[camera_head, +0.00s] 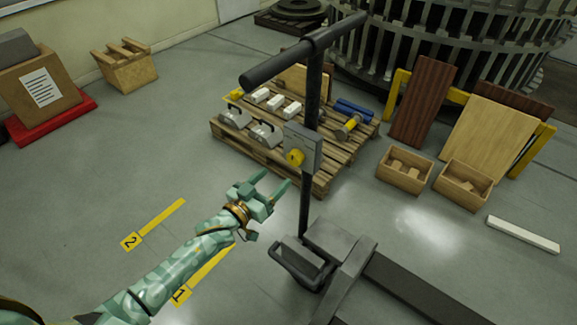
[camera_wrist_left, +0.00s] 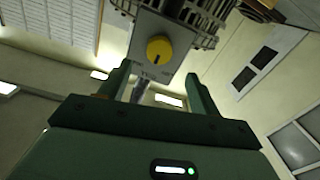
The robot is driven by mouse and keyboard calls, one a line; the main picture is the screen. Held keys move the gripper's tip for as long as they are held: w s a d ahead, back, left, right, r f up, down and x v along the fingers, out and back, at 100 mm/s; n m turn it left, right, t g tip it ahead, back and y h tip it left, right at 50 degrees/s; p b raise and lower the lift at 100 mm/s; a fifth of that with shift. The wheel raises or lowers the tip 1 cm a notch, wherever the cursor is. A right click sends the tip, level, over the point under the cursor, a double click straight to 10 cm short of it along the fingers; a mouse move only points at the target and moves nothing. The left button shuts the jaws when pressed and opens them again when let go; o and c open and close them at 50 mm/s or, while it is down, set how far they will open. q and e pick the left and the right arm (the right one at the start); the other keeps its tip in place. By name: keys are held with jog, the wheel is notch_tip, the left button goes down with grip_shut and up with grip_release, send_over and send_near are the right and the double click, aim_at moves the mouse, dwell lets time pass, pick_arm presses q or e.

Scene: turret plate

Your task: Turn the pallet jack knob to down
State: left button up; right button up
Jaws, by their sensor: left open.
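The pallet jack knob (camera_head: 295,157) is a yellow dial on a grey box (camera_head: 305,143) fixed to the jack's dark upright post. In the left wrist view the knob (camera_wrist_left: 159,49) shows face on, with a dark pointer mark from its middle towards the picture's bottom; lettering below it is too small to read. My left gripper (camera_head: 271,186) is open and empty, below and left of the knob, apart from it. In the left wrist view its two fingers (camera_wrist_left: 158,85) stand either side below the knob. My right gripper is not in view.
The jack's black T-handle (camera_head: 300,52) rises above the box, and its dark base (camera_head: 335,245) lies at lower right. A wooden pallet (camera_head: 225,137) with several tools and blocks is behind. Wooden boxes (camera_head: 404,173) stand at right. Open floor (camera_head: 80,205) lies left.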

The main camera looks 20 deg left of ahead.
aim_at(293, 161)
pick_arm(q)
jog(key=b+x, duration=0.1)
jog(key=x, duration=0.5)
jog(key=shift+w+d+f+b, duration=0.15)
jog(key=shift+b, duration=0.2)
jog(key=shift+w+d, duration=0.15)
jog(key=shift+w, duration=0.25)
jog(key=c, duration=1)
